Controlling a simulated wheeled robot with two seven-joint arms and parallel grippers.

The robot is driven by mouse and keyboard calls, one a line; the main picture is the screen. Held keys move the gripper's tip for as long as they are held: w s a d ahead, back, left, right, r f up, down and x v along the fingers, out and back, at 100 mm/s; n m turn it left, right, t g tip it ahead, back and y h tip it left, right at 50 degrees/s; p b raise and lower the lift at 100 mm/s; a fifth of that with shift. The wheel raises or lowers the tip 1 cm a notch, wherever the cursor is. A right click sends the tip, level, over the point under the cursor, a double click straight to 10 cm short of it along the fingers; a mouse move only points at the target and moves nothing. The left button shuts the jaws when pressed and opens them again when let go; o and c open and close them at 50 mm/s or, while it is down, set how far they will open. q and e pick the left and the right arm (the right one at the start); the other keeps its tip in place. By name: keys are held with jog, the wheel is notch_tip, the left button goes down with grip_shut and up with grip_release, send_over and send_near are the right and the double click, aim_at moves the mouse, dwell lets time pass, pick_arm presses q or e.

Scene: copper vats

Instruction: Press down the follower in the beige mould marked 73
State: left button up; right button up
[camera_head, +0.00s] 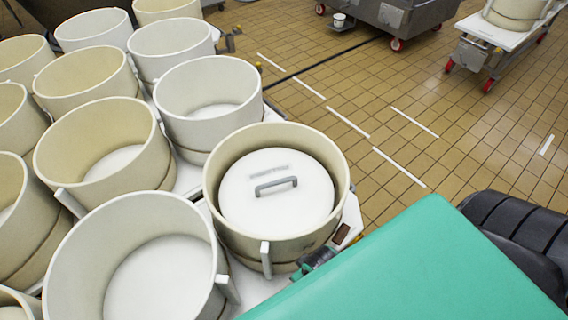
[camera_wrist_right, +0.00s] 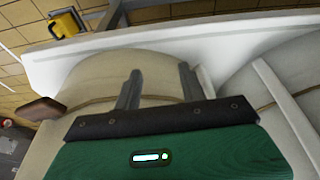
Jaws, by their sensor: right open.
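The beige mould (camera_head: 338,165) stands at the near right end of the rows in the head view. A white round follower (camera_head: 300,208) with a grey handle (camera_head: 276,186) lies inside it, below the rim. A label on the follower is too blurred to read, and no number 73 is legible. In the right wrist view my right gripper (camera_wrist_right: 159,88) shows two dark fingers, apart and with nothing between them. They point at the outer wall of a beige mould (camera_wrist_right: 95,75), seemingly the same one; contact cannot be told. My left gripper is not in view.
Several open moulds, such as a white one (camera_head: 205,75) and a beige one (camera_head: 160,150), crowd the left of the head view. A green panel (camera_head: 420,275) covers the lower right. Carts (camera_head: 420,15) on red wheels stand far back on the clear tiled floor (camera_head: 370,110).

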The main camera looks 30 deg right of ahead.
jog(key=w+v, duration=0.2)
jog(key=v, duration=1.5)
jog(key=w+r+n+t+h, duration=0.1)
jog(key=w+r+n+t, duration=0.4)
jog(key=w, duration=0.5)
jog(key=w+r+n+t, duration=0.3)
jog(key=w+r+t, duration=0.3)
jog(key=w, duration=0.4)
jog(key=w+a+r+n+t+y, duration=0.1)
jog(key=w+a+r+n+y, duration=0.1)
jog(key=a+r+n+y, duration=0.65)
jog(key=w+a+r+n+t+y, duration=0.15)
jog(key=w+a+n+y, duration=0.35)
jog(key=n, duration=0.8)
jog(key=n+g+h, duration=0.9)
jog(key=n+g, duration=0.4)
jog(key=n, duration=0.8)
send_near(267, 184)
jog(key=shift+m, duration=0.25)
jog(key=p+x, duration=0.2)
jog(key=x, duration=0.7)
jog(key=shift+f+p, duration=0.1)
jog(key=shift+p, duration=0.3)
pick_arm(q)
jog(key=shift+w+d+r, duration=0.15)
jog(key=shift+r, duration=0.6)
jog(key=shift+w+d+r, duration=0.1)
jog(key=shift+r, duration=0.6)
pick_arm(e)
jog(key=shift+x, duration=0.85)
